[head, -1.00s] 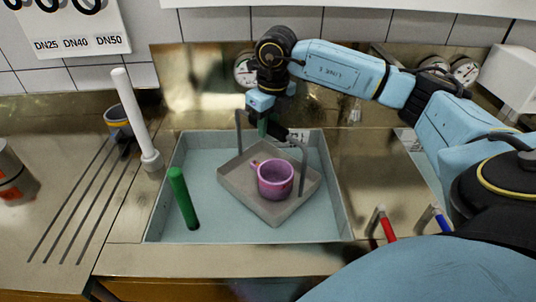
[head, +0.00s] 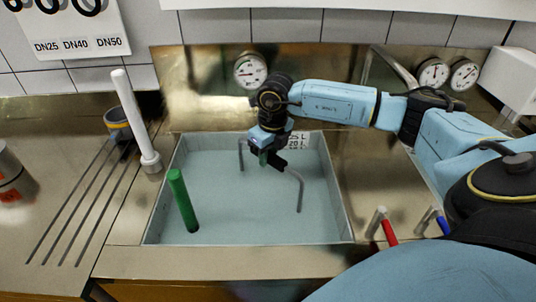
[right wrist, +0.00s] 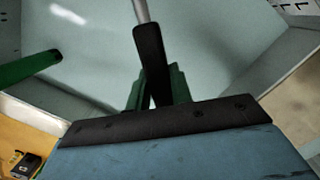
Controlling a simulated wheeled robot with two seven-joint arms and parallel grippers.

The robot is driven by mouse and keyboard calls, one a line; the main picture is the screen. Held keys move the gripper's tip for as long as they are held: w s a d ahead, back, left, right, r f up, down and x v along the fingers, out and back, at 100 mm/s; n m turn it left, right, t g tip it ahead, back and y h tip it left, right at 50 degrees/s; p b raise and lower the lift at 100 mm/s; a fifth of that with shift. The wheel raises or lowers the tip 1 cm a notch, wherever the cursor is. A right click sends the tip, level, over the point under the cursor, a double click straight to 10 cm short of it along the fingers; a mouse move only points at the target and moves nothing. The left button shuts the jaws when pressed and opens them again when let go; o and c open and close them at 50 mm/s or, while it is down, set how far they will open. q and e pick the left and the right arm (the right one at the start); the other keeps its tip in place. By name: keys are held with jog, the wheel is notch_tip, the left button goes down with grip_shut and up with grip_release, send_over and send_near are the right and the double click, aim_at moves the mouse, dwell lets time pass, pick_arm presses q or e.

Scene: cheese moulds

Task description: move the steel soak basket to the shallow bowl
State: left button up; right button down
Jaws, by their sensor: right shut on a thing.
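The steel soak basket shows only as its grey bent handle (head: 300,192), which rises from the pale, cloudy liquid of the sink bowl (head: 346,215). Its tray and the purple mug in it are hidden under the surface. My right gripper (head: 268,157) is shut on the top of the handle, low over the back half of the bowl. In the right wrist view my dark finger (right wrist: 150,70) covers the grip, with a bit of grey handle (right wrist: 142,10) beyond it. I cannot tell which bowl is the shallow one. My left gripper is not in view.
A green rod (head: 183,200) stands tilted in the bowl at left. A white pipe (head: 137,120) stands on the left rim beside a grey cup (head: 117,125). Red (head: 388,228) and blue (head: 442,224) tap handles are at right. Another basin edge lies partly behind my arm.

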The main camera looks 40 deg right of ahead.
jog(key=shift+f, duration=0.15)
jog(key=c, duration=1.3)
grip_release()
jog(key=shift+o, duration=0.2)
jog(key=shift+r, duration=0.55)
notch_tip(320, 180, up, 11)
jog(key=s, duration=0.1)
jog(key=shift+s, duration=0.25)
